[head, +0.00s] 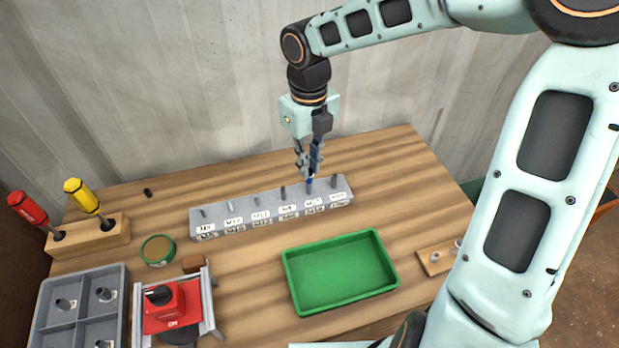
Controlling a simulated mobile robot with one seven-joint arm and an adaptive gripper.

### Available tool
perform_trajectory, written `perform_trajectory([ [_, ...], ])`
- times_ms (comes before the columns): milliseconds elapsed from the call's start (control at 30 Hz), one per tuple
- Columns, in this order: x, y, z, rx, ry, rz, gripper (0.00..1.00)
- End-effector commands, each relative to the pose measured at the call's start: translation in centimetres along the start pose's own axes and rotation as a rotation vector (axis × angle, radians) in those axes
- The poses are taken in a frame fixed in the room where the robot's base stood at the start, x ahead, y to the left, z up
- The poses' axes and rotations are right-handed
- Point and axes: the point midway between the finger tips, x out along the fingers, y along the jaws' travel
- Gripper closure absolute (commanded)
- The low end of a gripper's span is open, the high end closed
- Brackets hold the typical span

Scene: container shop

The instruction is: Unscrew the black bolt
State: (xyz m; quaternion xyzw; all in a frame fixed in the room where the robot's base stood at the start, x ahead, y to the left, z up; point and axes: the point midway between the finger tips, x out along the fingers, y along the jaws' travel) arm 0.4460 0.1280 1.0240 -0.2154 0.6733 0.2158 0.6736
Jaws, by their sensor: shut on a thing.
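A long grey rack (200,233) with labelled positions holds several upright bolts in a row. Dark bolts stand at the fourth position (283,192) and the right end (334,182). My gripper (309,172) points down over the fifth position from the left. It is shut on a bolt there, mostly hidden by the fingers; a small blue patch shows at the rack top between the tips. The held bolt's colour and whether it is still seated cannot be told. A short black cylinder (148,192) lies on the table at the back left.
A green tray (340,303) stands empty in front of the rack. Left are a red switch box (172,308), a divided grey bin (84,310), a round green tin (158,250) and a wooden holder (90,238) with red and yellow screwdrivers. A small wooden block (436,266) is right.

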Motion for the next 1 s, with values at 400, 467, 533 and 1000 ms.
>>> perform_trajectory([
  [400,0.03,0.01,-0.06,-0.172,0.002,0.000,1.00],
  [467,0.03,0.00,-0.07,-0.171,0.002,0.000,1.00],
  [533,0.04,0.00,-0.07,-0.170,0.002,0.000,0.84],
  [1000,0.02,-0.01,-0.02,-0.168,0.001,0.000,0.77],
])
